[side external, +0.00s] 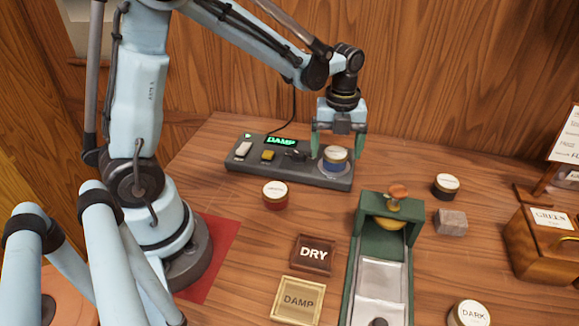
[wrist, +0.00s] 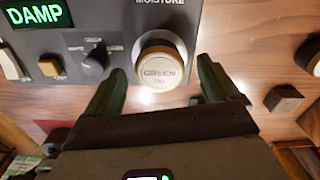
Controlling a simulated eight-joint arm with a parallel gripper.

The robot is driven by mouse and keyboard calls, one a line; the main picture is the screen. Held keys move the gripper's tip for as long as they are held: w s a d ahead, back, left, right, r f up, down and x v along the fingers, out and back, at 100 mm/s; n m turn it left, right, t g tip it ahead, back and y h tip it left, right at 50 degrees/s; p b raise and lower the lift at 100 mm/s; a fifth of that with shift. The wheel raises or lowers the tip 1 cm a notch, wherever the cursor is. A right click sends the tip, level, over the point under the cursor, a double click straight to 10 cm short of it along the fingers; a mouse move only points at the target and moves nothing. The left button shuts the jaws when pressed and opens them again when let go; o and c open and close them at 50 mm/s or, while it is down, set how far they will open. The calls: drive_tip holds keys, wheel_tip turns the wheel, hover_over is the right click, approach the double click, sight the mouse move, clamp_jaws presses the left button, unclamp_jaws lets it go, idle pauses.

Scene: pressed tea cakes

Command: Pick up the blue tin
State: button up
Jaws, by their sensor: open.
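The blue tin (side external: 335,159), with a cream lid and a blue band, stands upright on the round plate at the right end of the grey moisture meter (side external: 233,166). In the wrist view the tin (wrist: 160,65) shows from above, its lid label blurred. My gripper (side external: 338,155) is open, with one green finger on each side of the tin. In the wrist view the fingers of my gripper (wrist: 160,80) stand apart to the left and right of the lid. I cannot tell whether either finger touches the tin.
The meter's screen (side external: 281,141) reads DAMP. A red tin (side external: 275,194) stands in front of the meter. A green press (side external: 375,210) is to the right, with a dark tin (side external: 445,186) and grey block (side external: 451,222) beyond. DRY (side external: 312,254) and DAMP (side external: 298,300) trays lie in front.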

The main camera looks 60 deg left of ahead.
drive_tip(key=shift+f, duration=0.9)
drive_tip(key=c, duration=1.2)
drive_tip(key=shift+c, duration=0.2)
drive_tip(key=shift+r, duration=0.15)
